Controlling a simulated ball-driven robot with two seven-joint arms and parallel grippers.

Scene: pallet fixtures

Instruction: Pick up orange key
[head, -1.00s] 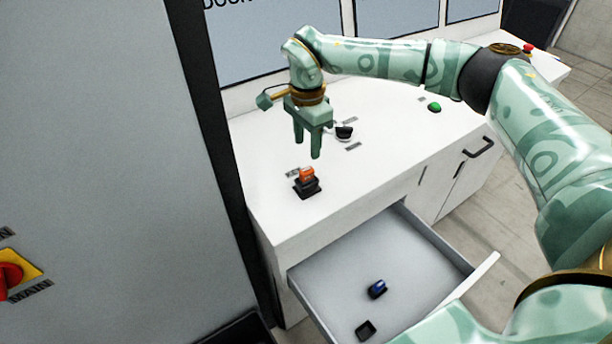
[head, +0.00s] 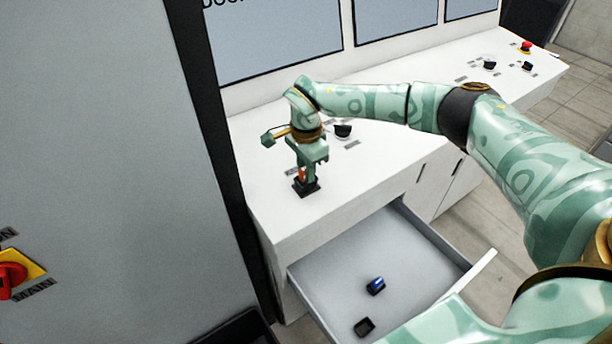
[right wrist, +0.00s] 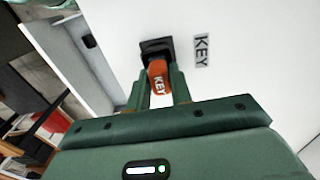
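The orange key (head: 302,174) stands upright in its black socket (head: 307,188) on the white counter, near the front left corner. My right gripper (head: 306,176) is lowered over it from above. In the right wrist view the orange key (right wrist: 158,79), marked KEY, sits between the two green fingers, which are drawn in close against its sides. The black socket (right wrist: 157,47) still holds the key's lower end. In the head view a finger hides part of the key. My left gripper is not in view.
An open drawer (head: 412,240) below the counter holds a blue key piece (head: 375,286) and a black socket (head: 364,326). A black switch (head: 343,131) is behind the gripper. A grey cabinet (head: 100,130) with a red main switch (head: 12,277) stands at left.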

